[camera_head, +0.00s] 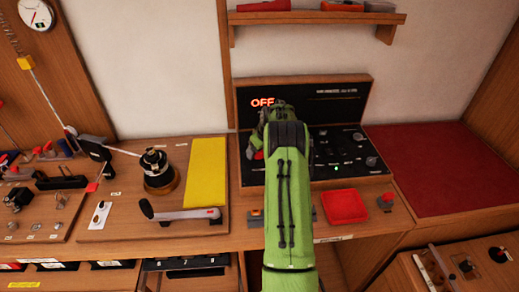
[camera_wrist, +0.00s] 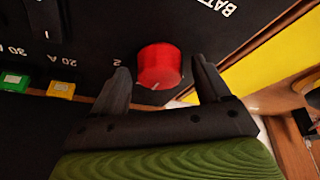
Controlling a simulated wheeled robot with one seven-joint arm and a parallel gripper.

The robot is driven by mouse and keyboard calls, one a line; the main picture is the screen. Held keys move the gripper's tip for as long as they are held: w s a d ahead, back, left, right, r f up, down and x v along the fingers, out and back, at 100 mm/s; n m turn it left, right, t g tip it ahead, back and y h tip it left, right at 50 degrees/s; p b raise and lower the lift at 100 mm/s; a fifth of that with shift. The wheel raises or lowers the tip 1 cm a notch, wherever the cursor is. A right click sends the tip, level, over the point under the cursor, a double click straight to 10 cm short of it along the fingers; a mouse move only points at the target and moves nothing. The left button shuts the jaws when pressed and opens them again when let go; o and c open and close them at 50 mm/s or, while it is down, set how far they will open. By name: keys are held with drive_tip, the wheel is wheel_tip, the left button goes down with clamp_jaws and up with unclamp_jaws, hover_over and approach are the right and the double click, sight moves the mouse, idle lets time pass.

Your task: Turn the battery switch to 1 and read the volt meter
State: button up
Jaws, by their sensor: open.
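The battery switch is a red round knob (camera_wrist: 160,66) with a light pointer mark at its lower edge in the wrist view. A "2" is printed to its left, and part of the word "BATT" shows at the top. My gripper (camera_wrist: 162,82) is open, with one dark finger on each side of the knob; I cannot tell whether they touch it. In the head view my green arm covers most of the knob. The black panel (camera_head: 345,105) there shows a lit red "OFF" display (camera_head: 262,102). I cannot make out the volt meter for certain.
A green fuse (camera_wrist: 14,82) and a yellow fuse (camera_wrist: 61,90) sit left of the knob. A yellow pad (camera_head: 206,172), a winch (camera_head: 158,170) and its handle (camera_head: 180,213) lie left of the panel. A red tray (camera_head: 345,206) is right of my arm. A shelf (camera_head: 315,18) hangs above.

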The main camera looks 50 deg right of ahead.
drive_tip(key=shift+r, duration=0.1)
drive_tip(key=shift+c, duration=0.3)
drive_tip(key=c, duration=1)
drive_tip(key=shift+o, duration=0.2)
drive_tip(key=shift+n, duration=0.4)
drive_tip(key=n+y+p, duration=0.2)
drive_tip(key=n, duration=0.2)
drive_tip(key=shift+s+d+r, duration=0.1)
drive_tip(key=shift+d, duration=0.05)
drive_tip(key=shift+n+y+p, duration=0.4)
drive_tip(key=shift+n+p, duration=0.2)
drive_tip(key=shift+n, duration=0.6)
drive_tip(key=shift+d, duration=0.1)
drive_tip(key=o, duration=1)
